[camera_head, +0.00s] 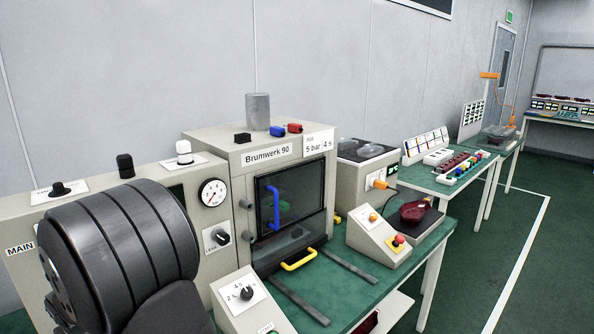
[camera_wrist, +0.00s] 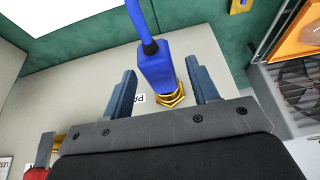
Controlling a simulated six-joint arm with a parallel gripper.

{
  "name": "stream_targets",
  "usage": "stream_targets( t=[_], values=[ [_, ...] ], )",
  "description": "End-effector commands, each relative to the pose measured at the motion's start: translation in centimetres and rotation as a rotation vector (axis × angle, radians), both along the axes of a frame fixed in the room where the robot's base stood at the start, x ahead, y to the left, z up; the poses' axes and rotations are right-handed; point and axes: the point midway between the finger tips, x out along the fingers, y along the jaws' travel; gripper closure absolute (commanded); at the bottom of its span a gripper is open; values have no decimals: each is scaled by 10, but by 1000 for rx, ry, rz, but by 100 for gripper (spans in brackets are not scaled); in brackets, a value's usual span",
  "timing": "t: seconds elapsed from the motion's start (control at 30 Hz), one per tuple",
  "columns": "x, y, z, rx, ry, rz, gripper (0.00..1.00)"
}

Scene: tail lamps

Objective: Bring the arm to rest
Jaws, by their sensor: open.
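In the wrist view my gripper (camera_wrist: 163,82) is open, its two dark blue-grey fingers spread apart. A blue plug (camera_wrist: 155,68) with a blue-and-black hose shows between the fingers, with visible gaps to both. The plug meets a brass hex fitting (camera_wrist: 171,96) on a beige surface. I cannot tell the depth between fingers and plug. In the head view a dark ribbed part of my arm (camera_head: 120,245) fills the lower left, and the gripper itself is not visible there.
The beige machine marked Brumwerk 90 (camera_head: 228,170) stands right of my arm, with a blue handle (camera_head: 274,208) on its window. A pressure gauge (camera_head: 212,192) and an angled button box (camera_head: 378,236) are nearby. Green floor (camera_head: 490,250) lies open at right.

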Motion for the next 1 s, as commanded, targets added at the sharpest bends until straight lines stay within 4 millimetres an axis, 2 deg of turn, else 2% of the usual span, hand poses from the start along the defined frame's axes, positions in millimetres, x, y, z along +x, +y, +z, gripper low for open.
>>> stream_targets(
  t=[0.13, 0.27, 1.0],
  values=[
    [2, 2, 8, 1, -1, 0, 46],
    [-3, -3, 24, 3, -1, -1, 46],
    [-42, -42, 154, 3, -1, 0, 46]
  ],
)
